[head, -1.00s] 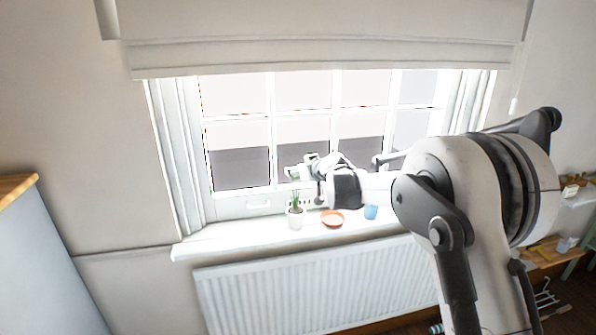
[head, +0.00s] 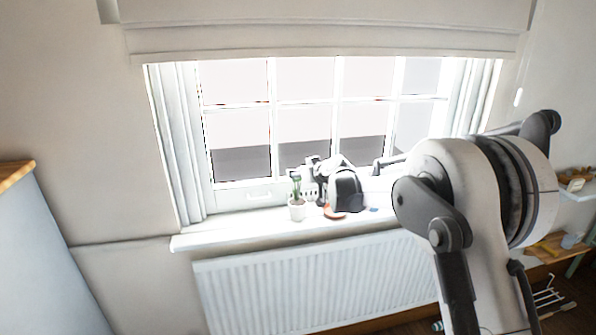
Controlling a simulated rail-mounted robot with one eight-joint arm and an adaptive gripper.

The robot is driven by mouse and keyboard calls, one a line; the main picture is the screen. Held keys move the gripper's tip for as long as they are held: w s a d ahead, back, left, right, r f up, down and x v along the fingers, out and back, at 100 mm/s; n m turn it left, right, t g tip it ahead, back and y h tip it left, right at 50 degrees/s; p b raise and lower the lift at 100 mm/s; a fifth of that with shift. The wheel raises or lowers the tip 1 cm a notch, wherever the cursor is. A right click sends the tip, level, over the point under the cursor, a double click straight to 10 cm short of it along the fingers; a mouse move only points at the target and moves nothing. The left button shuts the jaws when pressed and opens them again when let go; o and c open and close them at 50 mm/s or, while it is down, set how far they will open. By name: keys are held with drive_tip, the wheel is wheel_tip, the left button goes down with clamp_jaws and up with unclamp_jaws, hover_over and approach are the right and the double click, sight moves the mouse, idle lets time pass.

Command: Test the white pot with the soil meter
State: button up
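The white pot (head: 297,213) stands upright on the window sill, with a green plant (head: 296,198) in it. My gripper (head: 305,184) is low over the sill, just above and to the right of the pot. A small dark green shape at the fingertips merges with the plant. I cannot tell whether it is the soil meter, whether it touches the soil, or whether the fingers are shut on it. The wrist hides part of the sill behind it.
An orange-brown dish (head: 335,215) and a small blue item (head: 374,209) sit on the sill (head: 235,230), partly covered by my arm. The window is close behind and a radiator (head: 300,285) is below. The sill left of the pot is clear.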

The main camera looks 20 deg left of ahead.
sight(298, 189)
drive_tip(key=shift+f, duration=0.6)
drive_tip(key=shift+b, duration=0.95)
idle(1.4)
drive_tip(key=shift+f+b, duration=1.9)
drive_tip(key=shift+f, duration=0.9)
drive_tip(key=o, duration=1.2)
drive_tip(key=v, duration=1.2)
